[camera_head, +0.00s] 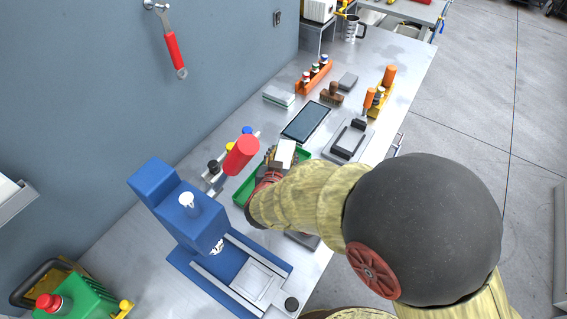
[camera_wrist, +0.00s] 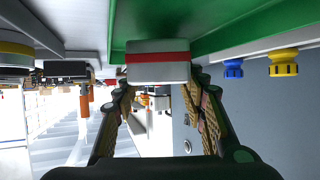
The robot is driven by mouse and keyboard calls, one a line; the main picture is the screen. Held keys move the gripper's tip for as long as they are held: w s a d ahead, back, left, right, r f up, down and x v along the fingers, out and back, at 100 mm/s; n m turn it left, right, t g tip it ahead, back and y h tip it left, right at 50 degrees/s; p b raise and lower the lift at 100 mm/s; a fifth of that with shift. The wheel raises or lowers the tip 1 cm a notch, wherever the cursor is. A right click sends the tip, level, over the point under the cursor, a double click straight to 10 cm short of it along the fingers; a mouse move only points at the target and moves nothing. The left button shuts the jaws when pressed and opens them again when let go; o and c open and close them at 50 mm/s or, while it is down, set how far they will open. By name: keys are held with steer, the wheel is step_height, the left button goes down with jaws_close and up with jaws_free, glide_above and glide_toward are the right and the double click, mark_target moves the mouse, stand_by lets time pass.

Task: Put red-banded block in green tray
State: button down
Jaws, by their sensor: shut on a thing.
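The red-banded block (camera_wrist: 158,75) is a pale grey-white block with a red stripe, held between the two fingers of my gripper (camera_wrist: 160,88) in the wrist view. In the head view the block's pale top (camera_head: 285,151) shows at the gripper (camera_head: 281,161), over the green tray (camera_head: 243,193). The tray's green side (camera_wrist: 235,25) is close to the block in the wrist view. My arm and hand hide much of the tray, and I cannot tell whether the block touches its floor.
A blue press machine (camera_head: 190,215) stands in front of the tray, with a red cylinder (camera_head: 241,155) beside the tray. A dark tablet (camera_head: 306,122) and a grey fixture (camera_head: 348,140) lie behind and right. Orange racks (camera_head: 314,77) stand farther back.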

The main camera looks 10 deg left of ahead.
steer(key=shift+f+b, duration=0.35)
steer(key=shift+f, duration=0.5)
steer(key=shift+f, duration=0.15)
steer(key=c, duration=1.1)
jaws_free()
steer(key=shift+o, duration=0.2)
steer(key=shift+s, duration=0.1)
steer(key=p+v, duration=0.4)
steer(key=v, duration=0.6)
steer(key=shift+s+r, duration=0.15)
steer(key=shift+r, duration=0.15)
steer(key=shift+s+r+p, duration=0.2)
steer(key=shift+s+p, duration=0.1)
steer(key=shift+s, duration=0.4)
steer(key=shift+w, duration=0.1)
